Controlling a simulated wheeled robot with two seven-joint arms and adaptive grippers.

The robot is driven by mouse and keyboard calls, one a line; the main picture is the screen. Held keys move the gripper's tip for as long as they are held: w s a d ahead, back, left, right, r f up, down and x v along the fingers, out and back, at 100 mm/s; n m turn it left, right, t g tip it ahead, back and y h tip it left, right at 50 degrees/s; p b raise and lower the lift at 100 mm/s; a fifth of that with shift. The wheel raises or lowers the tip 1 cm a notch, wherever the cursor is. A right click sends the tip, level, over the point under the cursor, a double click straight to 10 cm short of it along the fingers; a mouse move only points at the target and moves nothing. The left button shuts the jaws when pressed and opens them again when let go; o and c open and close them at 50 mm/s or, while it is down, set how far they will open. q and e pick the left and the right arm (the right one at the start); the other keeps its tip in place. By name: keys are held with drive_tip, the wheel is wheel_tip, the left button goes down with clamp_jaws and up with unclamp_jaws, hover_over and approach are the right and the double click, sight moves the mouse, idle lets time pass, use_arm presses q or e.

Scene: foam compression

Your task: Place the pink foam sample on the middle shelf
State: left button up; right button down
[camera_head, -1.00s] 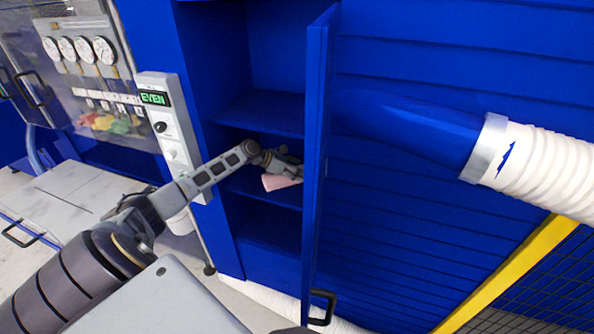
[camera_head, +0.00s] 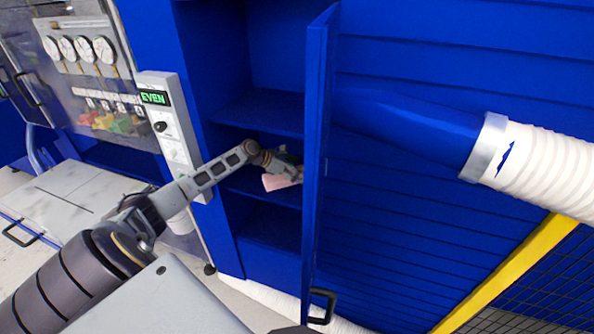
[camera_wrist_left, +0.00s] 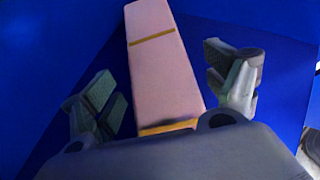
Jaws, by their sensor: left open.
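The pink foam sample (camera_head: 277,181) is at the middle shelf (camera_head: 250,186) inside the blue cabinet, partly hidden by the open door. In the left wrist view it is a long pink block (camera_wrist_left: 160,62) with yellow bands, lying between the fingers. My left gripper (camera_head: 292,172) is inside the cabinet at the sample, partly behind the door. In the left wrist view its fingers (camera_wrist_left: 168,100) are spread, with a gap on each side of the sample. My right gripper is not in view.
The blue cabinet door (camera_head: 319,150) stands open just right of my left gripper. An upper shelf (camera_head: 262,110) is above it. A control box (camera_head: 167,125) reading EVEN is left of the cabinet. A white hose (camera_head: 540,165) is at the right.

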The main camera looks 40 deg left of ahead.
use_arm(q)
drive_tip(key=shift+s, duration=0.1)
drive_tip(key=shift+v, duration=3.7)
